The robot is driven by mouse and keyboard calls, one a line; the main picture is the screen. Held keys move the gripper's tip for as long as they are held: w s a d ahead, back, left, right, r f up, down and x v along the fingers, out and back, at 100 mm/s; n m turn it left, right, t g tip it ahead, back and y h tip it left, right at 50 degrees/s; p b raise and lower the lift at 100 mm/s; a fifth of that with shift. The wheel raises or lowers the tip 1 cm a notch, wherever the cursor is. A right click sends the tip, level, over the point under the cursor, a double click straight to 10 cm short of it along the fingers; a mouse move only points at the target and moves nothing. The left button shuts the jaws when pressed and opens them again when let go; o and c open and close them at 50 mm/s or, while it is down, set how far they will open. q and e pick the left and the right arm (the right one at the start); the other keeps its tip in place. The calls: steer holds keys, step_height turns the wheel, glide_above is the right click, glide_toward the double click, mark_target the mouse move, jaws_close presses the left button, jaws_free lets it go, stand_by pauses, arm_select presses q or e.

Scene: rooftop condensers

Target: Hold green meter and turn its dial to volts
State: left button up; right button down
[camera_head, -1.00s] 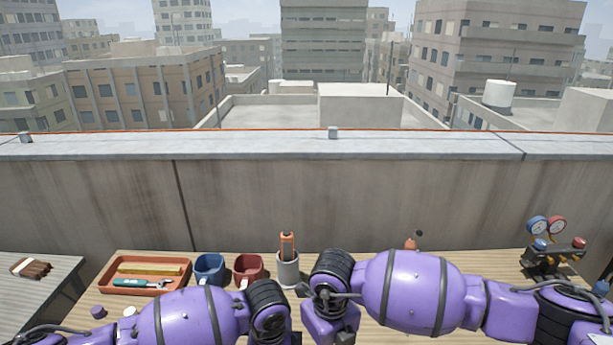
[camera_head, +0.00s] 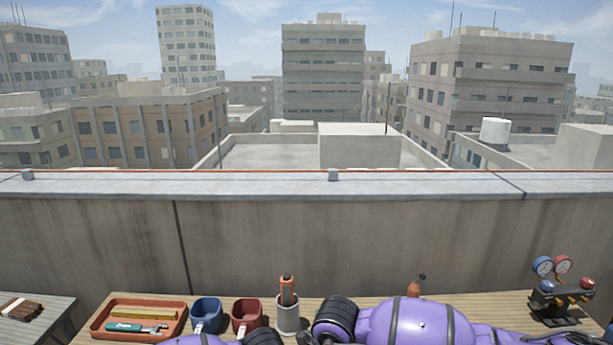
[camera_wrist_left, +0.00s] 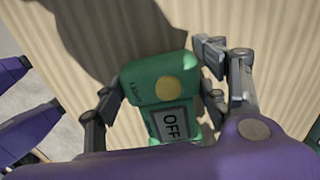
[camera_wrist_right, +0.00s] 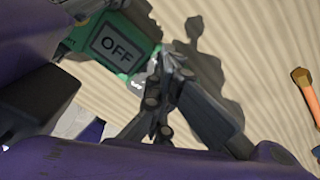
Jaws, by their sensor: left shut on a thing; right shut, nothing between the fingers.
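The green meter (camera_wrist_left: 146,88) shows in the left wrist view with a round yellow dial (camera_wrist_left: 168,88) and a display (camera_wrist_left: 171,126) reading OFF. My left gripper (camera_wrist_left: 155,105) is shut on the meter, its fingers on either side of the case. The right wrist view shows part of the meter (camera_wrist_right: 126,63) and the same OFF display (camera_wrist_right: 116,49). My right gripper (camera_wrist_right: 172,66) is shut and empty beside the meter's edge; I cannot tell whether it touches. The dial is not clear in that view. The head view shows neither gripper nor the meter.
The table holds an orange tray (camera_head: 98,322) with tools, a blue mug (camera_head: 206,314), a red mug (camera_head: 247,315) and a grey cup (camera_head: 288,321) with an orange-handled tool. A gauge set (camera_head: 560,300) stands at right. A parapet (camera_head: 330,235) rises behind.

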steer(key=shift+s+d+f, duration=0.15)
steer(key=shift+s+f, duration=0.1)
steer(key=shift+f, duration=0.35)
steer(key=shift+w+d, duration=0.3)
steer(key=shift+d, duration=0.1)
steer(key=shift+w+d+r, duration=0.2)
steer(key=shift+d+r, duration=0.05)
steer(key=shift+d, duration=0.15)
steer(key=shift+w+r, duration=0.1)
steer(key=shift+w, duration=0.05)
steer(key=shift+w, duration=0.35)
steer(key=shift+r, duration=0.25)
step_height(320, 180, up, 6)
steer(key=shift+f, duration=0.2)
